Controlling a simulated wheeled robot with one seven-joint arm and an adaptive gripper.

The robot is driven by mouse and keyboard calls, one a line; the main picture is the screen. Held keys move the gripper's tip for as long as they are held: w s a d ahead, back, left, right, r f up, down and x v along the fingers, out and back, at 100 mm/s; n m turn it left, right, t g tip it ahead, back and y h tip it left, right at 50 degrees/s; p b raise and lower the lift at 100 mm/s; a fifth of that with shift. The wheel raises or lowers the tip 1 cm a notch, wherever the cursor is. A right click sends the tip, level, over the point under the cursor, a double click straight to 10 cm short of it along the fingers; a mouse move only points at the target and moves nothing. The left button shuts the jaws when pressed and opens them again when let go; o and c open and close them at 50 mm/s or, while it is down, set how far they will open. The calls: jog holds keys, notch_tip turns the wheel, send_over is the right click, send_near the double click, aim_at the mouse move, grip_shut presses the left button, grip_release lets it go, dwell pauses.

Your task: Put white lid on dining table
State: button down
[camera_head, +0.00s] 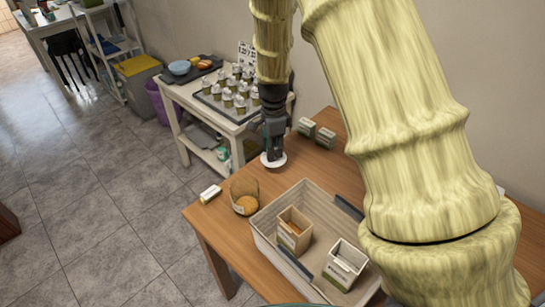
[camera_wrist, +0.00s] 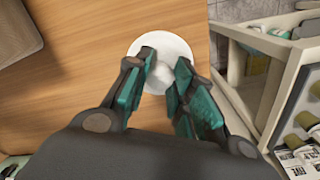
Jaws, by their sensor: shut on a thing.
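The white lid (camera_head: 273,159) is a small round disc at the far edge of the wooden table (camera_head: 230,233). In the wrist view the white lid (camera_wrist: 180,50) shows its raised middle between the fingertips. My gripper (camera_head: 273,150) points down over the table and is shut on the lid; its teal fingers (camera_wrist: 163,88) close on the raised middle. The lid is at or just above the table top; I cannot tell whether it touches.
A beige tray (camera_head: 262,222) holding small boxes, a round container with orange contents (camera_head: 245,199) and a small white cylinder (camera_head: 210,194) are in front. A white cart (camera_head: 215,120) with several jars stands behind.

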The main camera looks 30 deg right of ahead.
jog(key=shift+f, duration=1.85)
jog(key=shift+s+f, duration=0.1)
jog(key=c, duration=1.2)
grip_release()
jog(key=shift+c, duration=0.2)
notch_tip(320, 180, up, 12)
jog(key=shift+r+b, duration=0.1)
jog(key=shift+b, duration=0.25)
